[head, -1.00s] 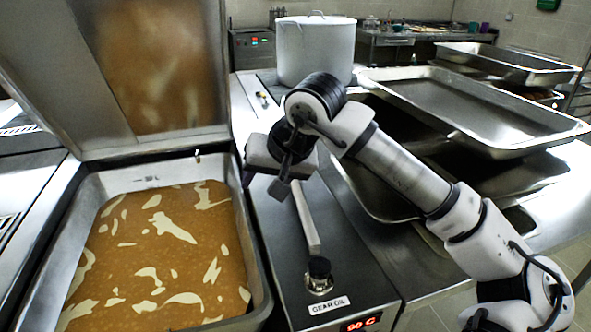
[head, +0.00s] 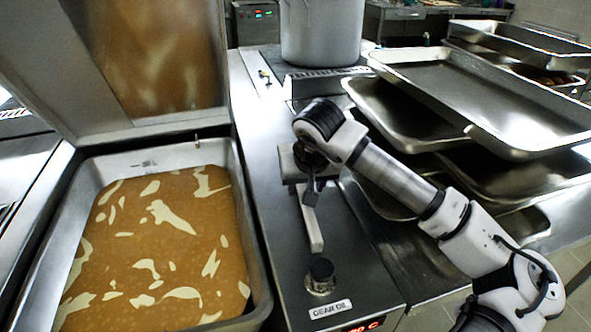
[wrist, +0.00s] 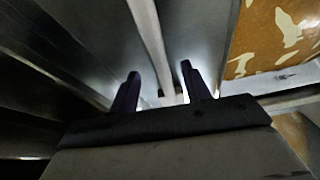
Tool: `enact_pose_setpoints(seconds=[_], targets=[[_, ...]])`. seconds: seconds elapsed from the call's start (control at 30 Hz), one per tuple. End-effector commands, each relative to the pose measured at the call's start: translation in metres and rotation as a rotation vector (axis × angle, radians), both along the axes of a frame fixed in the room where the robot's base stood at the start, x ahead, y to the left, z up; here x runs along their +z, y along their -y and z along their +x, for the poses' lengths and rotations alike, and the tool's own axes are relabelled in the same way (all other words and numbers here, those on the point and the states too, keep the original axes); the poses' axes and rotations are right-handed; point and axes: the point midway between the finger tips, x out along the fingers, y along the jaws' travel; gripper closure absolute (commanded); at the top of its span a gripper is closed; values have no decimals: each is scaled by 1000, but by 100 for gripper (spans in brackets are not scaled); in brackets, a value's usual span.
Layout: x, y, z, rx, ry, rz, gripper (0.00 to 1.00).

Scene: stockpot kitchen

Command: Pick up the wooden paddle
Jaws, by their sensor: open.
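A long, narrow, pale bar that looks like the wooden paddle (head: 313,232) lies on the dark counter strip right of the soup-filled pan. Its near end is close to the black knob, and its far part is hidden behind my gripper (head: 311,194). My gripper is open and empty, over the bar in the head view. In the wrist view the bar (wrist: 148,32) runs lengthwise through the gap between the two dark fingers of my gripper (wrist: 160,84). I cannot tell how far above it the fingertips are.
The open pan of orange-brown soup (head: 243,225) is at the left, its lid raised. A black knob (head: 321,272) stands near the bar. Stacked steel trays (head: 500,115) fill the right, and a large pot (head: 322,32) stands behind.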

Motion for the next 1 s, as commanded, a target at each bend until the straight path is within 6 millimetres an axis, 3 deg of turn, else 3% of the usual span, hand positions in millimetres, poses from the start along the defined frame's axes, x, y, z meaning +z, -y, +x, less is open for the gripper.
enact_pose_setpoints(seconds=[0.4,0.7,1.0], targets=[[-41,-3,18,-2,-2,4,53],[-46,-3,20,-1,0,1,53],[-46,-3,20,-1,0,1,92]])
